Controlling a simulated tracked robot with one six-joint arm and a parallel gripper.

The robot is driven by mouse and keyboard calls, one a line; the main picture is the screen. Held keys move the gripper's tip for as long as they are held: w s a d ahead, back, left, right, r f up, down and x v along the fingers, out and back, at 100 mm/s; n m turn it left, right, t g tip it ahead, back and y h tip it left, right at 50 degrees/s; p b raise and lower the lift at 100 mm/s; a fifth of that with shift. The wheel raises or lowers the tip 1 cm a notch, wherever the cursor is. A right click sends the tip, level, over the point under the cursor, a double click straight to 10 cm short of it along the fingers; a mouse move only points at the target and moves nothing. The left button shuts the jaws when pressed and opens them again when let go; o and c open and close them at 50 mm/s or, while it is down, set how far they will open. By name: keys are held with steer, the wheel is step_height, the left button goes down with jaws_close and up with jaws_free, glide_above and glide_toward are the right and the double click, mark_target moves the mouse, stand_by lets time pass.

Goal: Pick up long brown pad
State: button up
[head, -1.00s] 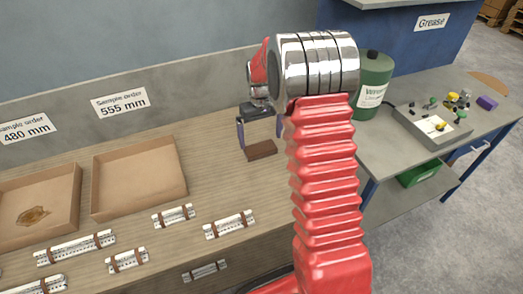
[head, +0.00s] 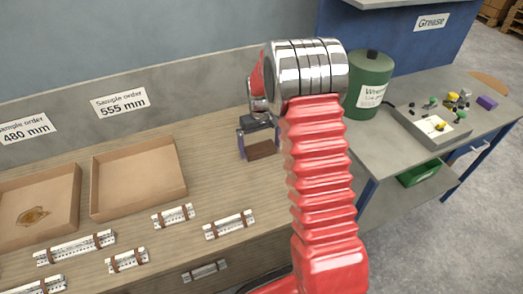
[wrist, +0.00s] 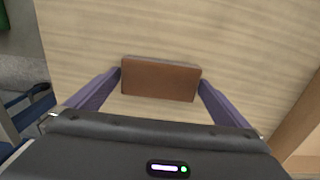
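The long brown pad (head: 261,150) is a flat brown block on the wooden bench, right of the boxes. In the wrist view the pad (wrist: 160,79) lies across the space between my fingertips, its long face toward the camera. My gripper (head: 259,148) points down at it, with one purple finger at each short end. In the wrist view both fingertips of my gripper (wrist: 161,80) meet the pad's ends, with no clear gap. The pad is at bench level; I cannot tell whether it is lifted. My red arm hides the bench to the right of it.
Two cardboard boxes, one empty (head: 140,200) and one with a brown patch (head: 38,205), stand at left. Several strapped silver bundles (head: 229,224) lie along the front. A green canister (head: 366,82) and a grey tray (head: 433,128) are on the side table.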

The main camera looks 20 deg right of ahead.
mark_target(260, 148)
steer(key=c, duration=0.7)
step_height(260, 148, up, 10)
steer(key=shift+r, duration=0.1)
stand_by(0.4)
stand_by(0.4)
steer(key=o, duration=0.4)
steer(key=c, duration=0.3)
steer(key=s+a, duration=0.4)
steer(key=a, duration=0.1)
steer(key=shift+s+a+f, duration=0.1)
steer(key=shift+s+f, duration=0.25)
steer(key=shift+f, duration=0.05)
